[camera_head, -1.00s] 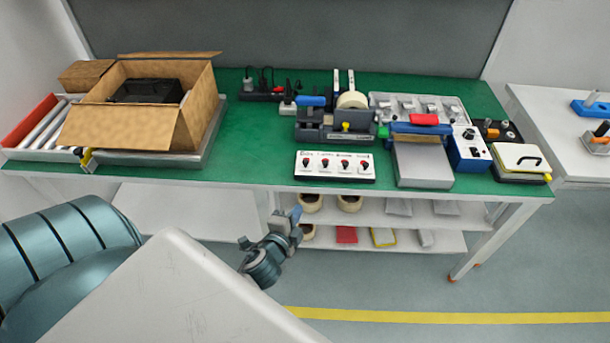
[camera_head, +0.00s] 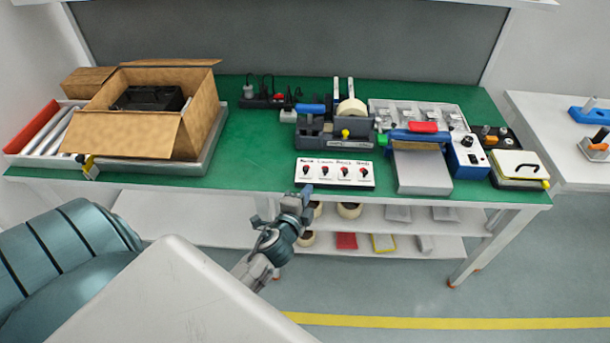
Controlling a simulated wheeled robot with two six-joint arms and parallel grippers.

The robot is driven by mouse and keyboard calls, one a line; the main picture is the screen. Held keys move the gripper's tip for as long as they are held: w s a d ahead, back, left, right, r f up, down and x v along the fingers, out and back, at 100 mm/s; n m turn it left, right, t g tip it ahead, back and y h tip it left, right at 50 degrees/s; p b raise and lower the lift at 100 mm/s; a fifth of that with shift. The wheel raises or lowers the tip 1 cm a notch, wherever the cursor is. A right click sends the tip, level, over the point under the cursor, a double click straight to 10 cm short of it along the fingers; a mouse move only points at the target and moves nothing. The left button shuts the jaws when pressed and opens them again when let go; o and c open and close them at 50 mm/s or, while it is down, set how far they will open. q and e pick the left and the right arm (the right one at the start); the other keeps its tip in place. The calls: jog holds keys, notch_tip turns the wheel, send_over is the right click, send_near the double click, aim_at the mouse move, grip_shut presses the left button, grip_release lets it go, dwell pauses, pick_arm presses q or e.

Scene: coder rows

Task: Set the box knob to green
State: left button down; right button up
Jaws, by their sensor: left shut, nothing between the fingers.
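A white panel (camera_head: 320,181) with several red-and-black knobs in a row stands at the front edge of the green table; a small label above each knob is too small to read for sure. I cannot tell which knob is the box knob, nor its setting. A blue-and-white unit (camera_head: 466,158) with a black dial also stands farther right. My left gripper (camera_head: 304,193) is shut and empty, just in front of and below the panel's left end, apart from the knobs as far as I can see. My right gripper is out of view.
An open cardboard box (camera_head: 190,125) with a black item stands on the left. A tape dispenser (camera_head: 330,130) is behind the panel, and a sealer (camera_head: 420,168) is right of it. A shelf (camera_head: 455,245) with rolls and packs lies below. The table's middle left is clear.

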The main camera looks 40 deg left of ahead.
aim_at(305, 178)
pick_arm(q)
jog(key=w+a, duration=0.2)
jog(key=w, duration=0.1)
jog(key=w+a+f, duration=0.1)
jog(key=shift+w+p, duration=0.3)
jog(key=shift+w, duration=0.05)
jog(key=shift+w+a+f, duration=0.15)
jog(key=shift+w+a, duration=0.1)
jog(key=shift+a, duration=0.3)
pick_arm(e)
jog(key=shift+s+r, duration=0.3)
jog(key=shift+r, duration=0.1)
pick_arm(q)
jog(key=shift+w, duration=0.15)
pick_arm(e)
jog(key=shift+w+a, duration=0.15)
